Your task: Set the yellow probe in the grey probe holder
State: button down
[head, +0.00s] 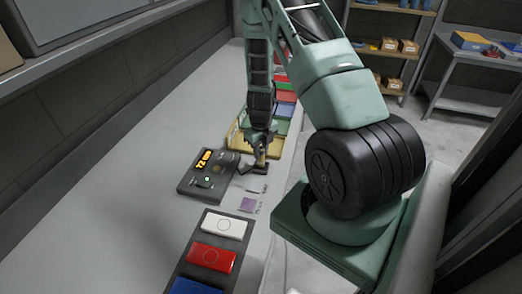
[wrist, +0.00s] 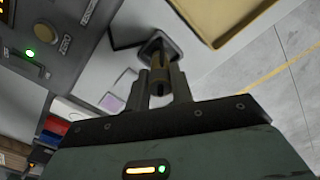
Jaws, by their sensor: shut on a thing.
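My gripper (wrist: 160,88) is shut on the yellow probe (wrist: 159,68), a dull brass-yellow piece between the two fingers in the wrist view. Just beyond it is a dark grey piece with a raised rim, which looks like the probe holder (wrist: 151,43). The probe's far end overlaps this piece in the picture; whether it is inside or only above it I cannot tell. In the head view my gripper (head: 259,163) is low over the bench, right of the black meter (head: 190,187); the probe and holder are too small and covered there to make out.
The meter has a lit yellow display and green light, also in the wrist view (wrist: 48,40). A yellow tray (head: 271,147) lies behind my gripper. A purple square (head: 248,204) lies in front. A dark rack (head: 182,262) holds white, red and blue boxes. The bench's left side is clear.

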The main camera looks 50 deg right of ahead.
jog(key=shift+f+b, duration=0.5)
jog(key=shift+f, duration=0.15)
jog(key=c, duration=1.1)
grip_release()
jog(key=shift+c, duration=0.2)
jog(key=shift+r, duration=0.1)
notch_tip(320, 180, up, 17)
jog(key=b, duration=0.1)
jog(key=shift+r, duration=0.2)
